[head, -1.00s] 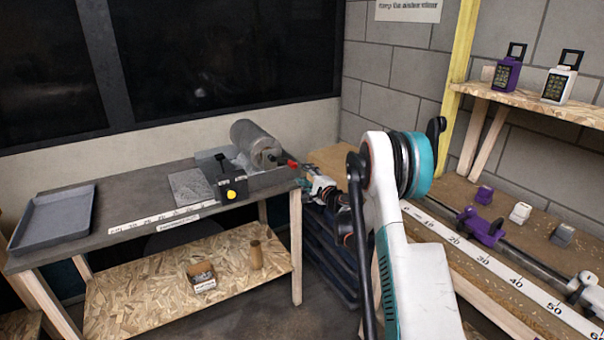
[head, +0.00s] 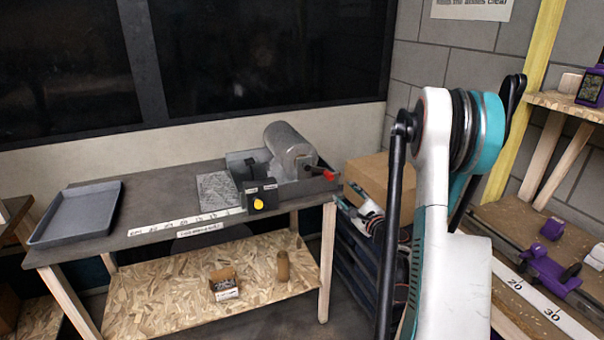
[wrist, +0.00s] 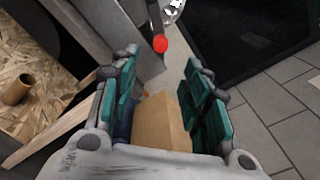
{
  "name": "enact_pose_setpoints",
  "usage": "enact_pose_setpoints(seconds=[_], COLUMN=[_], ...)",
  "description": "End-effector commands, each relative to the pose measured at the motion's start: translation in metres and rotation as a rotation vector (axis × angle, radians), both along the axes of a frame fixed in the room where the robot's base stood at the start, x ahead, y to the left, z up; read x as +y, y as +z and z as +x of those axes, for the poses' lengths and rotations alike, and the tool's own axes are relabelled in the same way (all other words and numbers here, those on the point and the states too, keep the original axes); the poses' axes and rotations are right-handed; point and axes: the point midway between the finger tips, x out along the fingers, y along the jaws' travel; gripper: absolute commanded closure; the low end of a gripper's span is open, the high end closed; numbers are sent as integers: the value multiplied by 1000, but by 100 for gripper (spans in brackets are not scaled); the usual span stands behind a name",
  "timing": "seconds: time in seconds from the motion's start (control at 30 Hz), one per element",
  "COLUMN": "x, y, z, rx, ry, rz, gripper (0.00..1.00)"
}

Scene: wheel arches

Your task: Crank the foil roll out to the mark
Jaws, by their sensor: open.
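The foil roll (head: 290,142) is a silver cylinder in a grey holder at the right end of the grey bench. A sheet of foil (head: 217,190) lies flat to its left. The crank's red handle (head: 325,174) sticks out on the right of the holder; the red knob also shows in the wrist view (wrist: 160,44), just beyond my fingertips. The scale strip (head: 185,223) runs along the bench's front edge; I cannot make out which mark is meant. My gripper (wrist: 162,68) is open and empty, apart from the knob. In the head view it is partly hidden by my arm.
A grey tray (head: 75,214) lies at the bench's left end. A cardboard box (head: 368,180) stands right of the bench, and shows below my fingers in the wrist view (wrist: 160,125). A shelf bench is at right.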

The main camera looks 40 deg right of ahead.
Motion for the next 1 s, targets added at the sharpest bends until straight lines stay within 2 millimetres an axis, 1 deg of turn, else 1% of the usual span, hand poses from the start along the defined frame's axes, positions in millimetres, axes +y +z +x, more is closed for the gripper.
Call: enact_pose_setpoints(seconds=[0.03,0.1,0.27,0.37,0.5,0.7,0.9,1.0], x=[-1,-1,-4,-7,-14,-23,-29,-31], y=[1,2,5,4,0,-2,-1,-1], z=[-5,-4,12,27,55,92,118,124], rx=[-2,-4,-4,-4,-4,-4,-4,-4], ry=[-6,-6,-3,-3,-3,-4,-4,-5], rz=[12,17,17,16,16,14,14,14], gripper=[57,57,57,57,57,57,57,57])
